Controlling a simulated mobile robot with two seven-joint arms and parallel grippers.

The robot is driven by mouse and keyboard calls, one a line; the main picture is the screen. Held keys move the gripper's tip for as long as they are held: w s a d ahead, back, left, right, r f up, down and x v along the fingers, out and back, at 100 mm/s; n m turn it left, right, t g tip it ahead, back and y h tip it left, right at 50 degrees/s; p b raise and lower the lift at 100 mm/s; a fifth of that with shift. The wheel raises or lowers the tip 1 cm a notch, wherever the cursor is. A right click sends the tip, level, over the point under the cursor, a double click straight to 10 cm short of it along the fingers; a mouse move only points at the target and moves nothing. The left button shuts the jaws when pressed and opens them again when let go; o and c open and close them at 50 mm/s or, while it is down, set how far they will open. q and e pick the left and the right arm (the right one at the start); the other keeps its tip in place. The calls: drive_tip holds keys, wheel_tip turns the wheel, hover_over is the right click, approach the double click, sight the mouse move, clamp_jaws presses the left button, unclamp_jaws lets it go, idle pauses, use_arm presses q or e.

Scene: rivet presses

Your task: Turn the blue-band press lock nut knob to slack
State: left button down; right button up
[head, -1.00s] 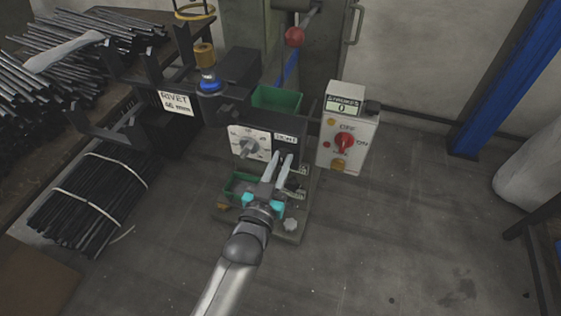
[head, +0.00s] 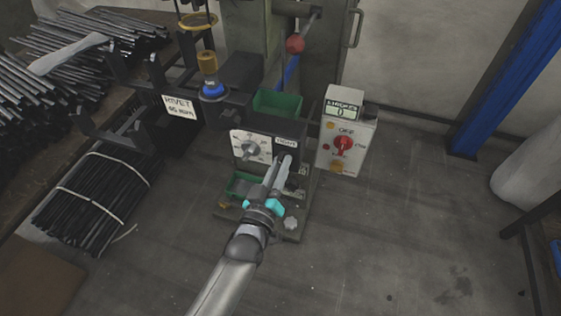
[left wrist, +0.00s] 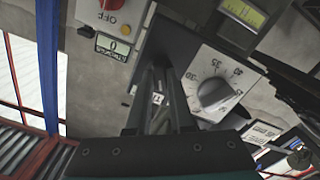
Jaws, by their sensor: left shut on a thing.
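The press with the blue band (head: 213,91) stands in the middle of the head view. Its dark front box carries a white dial plate with a grey dial knob (head: 250,149) and, to the right, a small label (head: 285,143) that seems to read TIGHT. My left gripper (head: 281,168) reaches up from below to the front just under that label. Its fingers are close together and shut on the lock nut knob, which they hide. In the left wrist view the fingers (left wrist: 158,80) point at the dark box beside the numbered dial knob (left wrist: 214,94). My right gripper is not in view.
A control box (head: 347,135) with a red switch and a counter reading 0 stands just right of the press. Green bins (head: 277,103) sit behind and below the front box. Bundled dark rods (head: 92,200) lie at left.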

use_arm(q)
drive_tip(key=n, duration=0.5)
drive_tip(key=shift+a+f+n, duration=0.1)
drive_tip(key=shift+n, duration=0.2)
drive_tip(key=n, duration=0.5)
drive_tip(key=shift+f, duration=0.1)
drive_tip(key=shift+n, duration=0.3)
drive_tip(key=c, duration=0.8)
unclamp_jaws()
